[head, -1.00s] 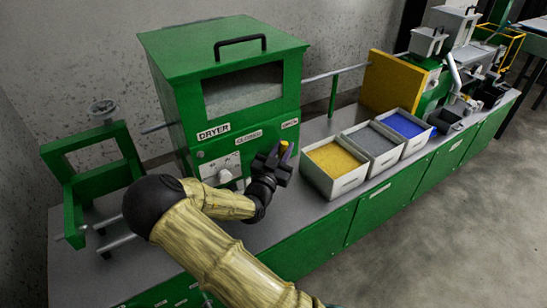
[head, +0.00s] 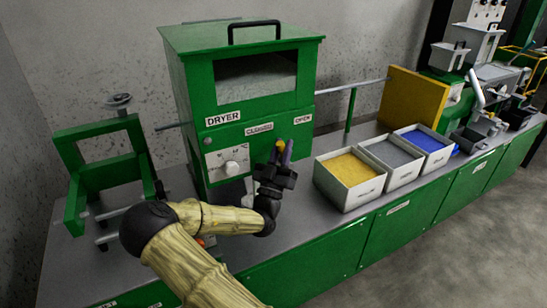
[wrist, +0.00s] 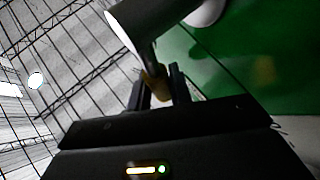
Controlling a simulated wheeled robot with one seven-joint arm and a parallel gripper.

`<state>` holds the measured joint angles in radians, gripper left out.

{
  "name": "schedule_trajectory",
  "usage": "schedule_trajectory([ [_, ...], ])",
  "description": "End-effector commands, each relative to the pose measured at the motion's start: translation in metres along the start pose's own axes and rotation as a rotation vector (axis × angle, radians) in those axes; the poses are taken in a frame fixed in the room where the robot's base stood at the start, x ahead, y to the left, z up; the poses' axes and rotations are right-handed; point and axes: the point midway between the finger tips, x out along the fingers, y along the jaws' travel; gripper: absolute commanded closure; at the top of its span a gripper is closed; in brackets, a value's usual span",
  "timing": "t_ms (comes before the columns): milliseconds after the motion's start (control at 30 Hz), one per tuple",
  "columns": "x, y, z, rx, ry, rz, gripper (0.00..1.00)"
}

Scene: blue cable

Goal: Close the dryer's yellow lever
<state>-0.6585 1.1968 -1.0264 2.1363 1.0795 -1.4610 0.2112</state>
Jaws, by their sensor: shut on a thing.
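The green dryer (head: 195,100) stands on the bench, with labels reading DRYER, CLOSED and OPEN on its front. My gripper (head: 283,155) is in front of the dryer's lower right front, below the OPEN label. It is shut on the yellow lever (head: 279,145), whose yellow tip shows between the fingers. In the wrist view the yellow lever (wrist: 155,86) sits between the dark fingertips, at the end of a grey rod (wrist: 140,25). The fingers hide part of the lever in both views.
A white dial panel (head: 228,162) is left of my gripper on the dryer. Trays of yellow (head: 350,169), grey (head: 392,153) and blue (head: 425,139) granules stand to the right. A green frame (head: 95,170) stands at the left. Bare bench lies between dryer and trays.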

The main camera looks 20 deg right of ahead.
Motion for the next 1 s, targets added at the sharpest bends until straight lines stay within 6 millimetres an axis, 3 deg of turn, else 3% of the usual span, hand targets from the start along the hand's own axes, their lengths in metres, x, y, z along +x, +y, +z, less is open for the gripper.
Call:
schedule_trajectory([
  [33,-0.0047,0.0002,0.0065,-0.019,0.02,-0.004,1.0],
  [400,-0.0089,-0.0002,0.0047,-0.106,0.146,-0.034,1.0],
  [867,-0.0096,-0.0015,0.0028,-0.118,0.163,-0.041,1.0],
  [900,-0.0097,-0.0015,0.0028,-0.118,0.163,-0.041,0.77],
  [933,-0.0097,-0.0016,0.0027,-0.118,0.163,-0.041,0.71],
  [1000,-0.0095,-0.0015,0.0024,-0.117,0.164,-0.041,0.7],
])
